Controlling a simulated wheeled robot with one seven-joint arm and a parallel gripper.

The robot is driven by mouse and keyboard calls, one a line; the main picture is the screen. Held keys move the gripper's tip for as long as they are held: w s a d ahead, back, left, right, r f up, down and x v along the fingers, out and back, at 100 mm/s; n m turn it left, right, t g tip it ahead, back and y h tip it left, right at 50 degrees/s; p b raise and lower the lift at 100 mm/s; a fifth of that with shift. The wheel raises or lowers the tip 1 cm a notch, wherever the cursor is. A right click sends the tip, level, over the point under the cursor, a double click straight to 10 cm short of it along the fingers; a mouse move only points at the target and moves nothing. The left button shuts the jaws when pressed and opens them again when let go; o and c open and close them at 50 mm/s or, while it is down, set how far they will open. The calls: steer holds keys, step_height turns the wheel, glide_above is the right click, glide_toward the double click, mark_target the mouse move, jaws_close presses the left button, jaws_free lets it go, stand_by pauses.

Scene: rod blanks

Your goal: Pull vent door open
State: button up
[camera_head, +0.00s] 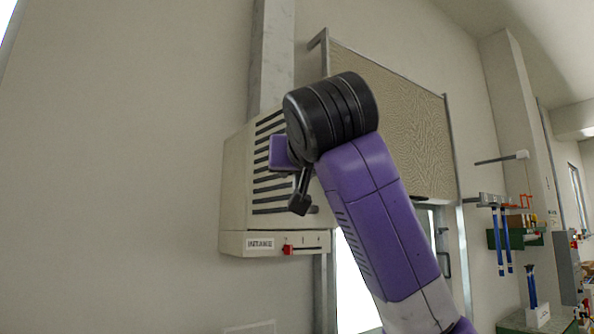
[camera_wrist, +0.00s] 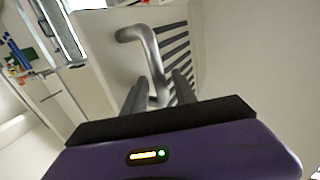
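The vent door is the pale front with dark slats on the beige wall box (camera_head: 236,185) in the head view. My arm hides much of it. In the wrist view the slatted vent door (camera_wrist: 196,28) lies ahead, with a grey curved bar handle (camera_wrist: 145,42) standing out from it. My gripper (camera_wrist: 160,80) is open, with its two dark fingers on either side of the handle's lower part. A gap seems to show beside the handle; contact cannot be made out. In the head view the handle is not clearly visible behind my gripper.
Below the slats is a ledge (camera_head: 262,245) with an INTAKE label and a red slider (camera_head: 287,250). A metal-framed tan panel (camera_head: 400,120) is to the right. Blue tools (camera_head: 502,240) hang farther right. The wall to the left is bare.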

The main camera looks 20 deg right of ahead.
stand_by(0.3)
steer(key=b+v, duration=0.2)
steer(key=v, duration=0.5)
steer(key=shift+s+b, duration=0.3)
steer(key=shift+s, duration=0.05)
steer(key=shift+a+r, duration=0.1)
steer(key=shift+a, duration=0.05)
